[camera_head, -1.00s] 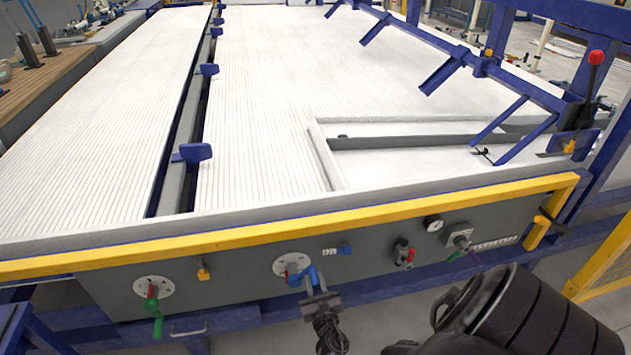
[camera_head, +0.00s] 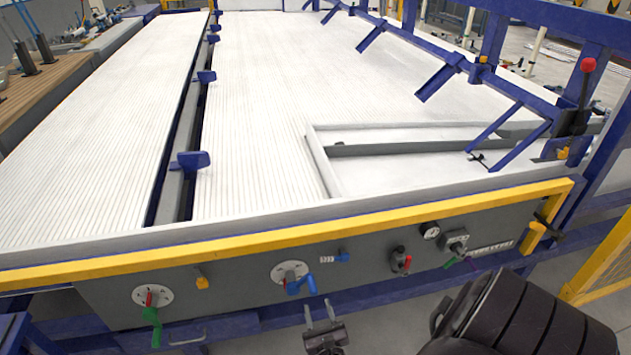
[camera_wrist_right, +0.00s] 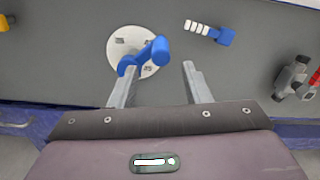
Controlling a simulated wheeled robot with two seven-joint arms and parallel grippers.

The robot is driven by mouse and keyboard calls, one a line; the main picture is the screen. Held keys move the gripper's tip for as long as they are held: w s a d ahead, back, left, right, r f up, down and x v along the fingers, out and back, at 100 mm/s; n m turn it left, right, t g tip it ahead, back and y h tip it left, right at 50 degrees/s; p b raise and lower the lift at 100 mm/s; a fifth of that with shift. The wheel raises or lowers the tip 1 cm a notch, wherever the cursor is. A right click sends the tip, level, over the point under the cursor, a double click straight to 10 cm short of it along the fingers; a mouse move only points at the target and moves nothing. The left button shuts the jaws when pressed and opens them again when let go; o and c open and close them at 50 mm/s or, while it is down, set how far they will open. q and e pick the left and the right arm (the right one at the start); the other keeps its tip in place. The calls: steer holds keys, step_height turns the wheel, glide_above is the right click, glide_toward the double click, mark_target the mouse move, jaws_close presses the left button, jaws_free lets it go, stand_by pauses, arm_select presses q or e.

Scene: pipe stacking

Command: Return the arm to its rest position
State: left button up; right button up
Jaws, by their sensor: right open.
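My right gripper (camera_head: 319,310) is open and empty in the head view, low in front of the machine's grey panel. Its two fingers also show in the right wrist view (camera_wrist_right: 158,78), spread apart with nothing between them. A blue-handled valve (camera_head: 297,282) on a round white plate is just above and left of the gripper in the head view. In the right wrist view the blue handle (camera_wrist_right: 147,56) lies beyond the fingers, nearer the left one, and looks apart from them. My right arm (camera_head: 520,315) fills the lower right. My left gripper is not in view.
A green-handled valve (camera_head: 152,320) is at the panel's left. A red-handled valve (camera_head: 402,261) and a gauge (camera_head: 430,231) are to the right. A yellow rail (camera_head: 330,229) runs along the panel's top. White pipes (camera_head: 270,110) cover the table behind it.

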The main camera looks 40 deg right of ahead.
steer(key=shift+s+a, duration=0.15)
steer(key=shift+s, duration=0.15)
stand_by(0.4)
steer(key=s+a+f+m+g+y, duration=0.15)
steer(key=s+f+m+g, duration=0.25)
steer(key=s+f+m, duration=0.4)
steer(key=s+a+f+m+g+y, duration=0.15)
steer(key=s+f+m+g, duration=0.35)
steer(key=f, duration=0.5)
steer(key=s+a+f+m+g+y, duration=0.2)
steer(key=s+a+f+m+y, duration=0.1)
steer(key=s+m, duration=0.5)
steer(key=s+a+f+m+g+y, duration=0.3)
steer(key=s+a+f+m, duration=0.2)
steer(key=s+a+m, duration=0.3)
steer(key=shift+s+a+f, duration=0.15)
steer(key=shift+s+a, duration=0.05)
steer(key=shift+s, duration=0.5)
steer(key=shift+c, duration=0.7)
steer(key=shift+s, duration=0.15)
